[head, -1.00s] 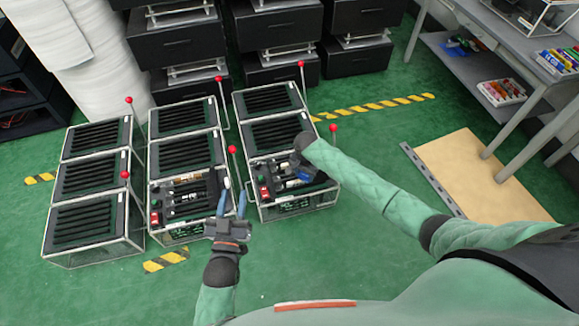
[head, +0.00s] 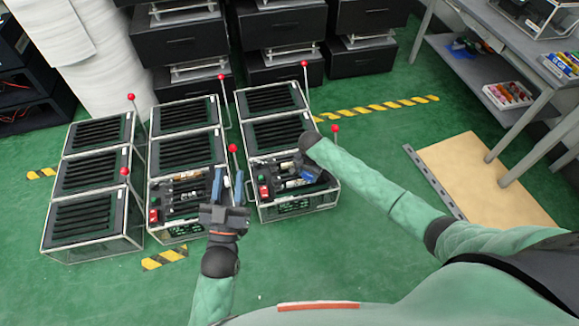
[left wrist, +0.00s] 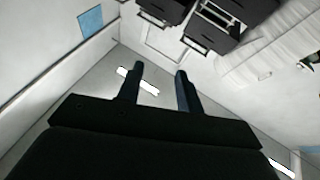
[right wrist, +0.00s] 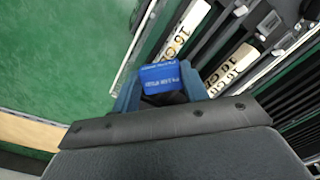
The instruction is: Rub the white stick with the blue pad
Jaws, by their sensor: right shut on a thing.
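My right gripper (right wrist: 160,92) is shut on the blue pad (right wrist: 160,76), which has small white writing. In the head view the blue pad (head: 309,181) is over the open box at the front right. Beside it in that box lies a white stick (head: 293,184). The right wrist view shows two pale sticks with dark lettering, one (right wrist: 184,32) at the pad's upper right and another (right wrist: 232,66) to the right. I cannot tell whether the pad touches a stick. My left gripper (head: 228,190) is open and empty, in front of the middle column of boxes.
The middle front box (head: 180,228) also holds several sticks and a red switch (head: 154,214). Red-knobbed levers (head: 233,149) stand up beside the boxes. A yellow board (head: 485,185) lies on the floor at right, near a grey table (head: 490,60). The green floor in front is clear.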

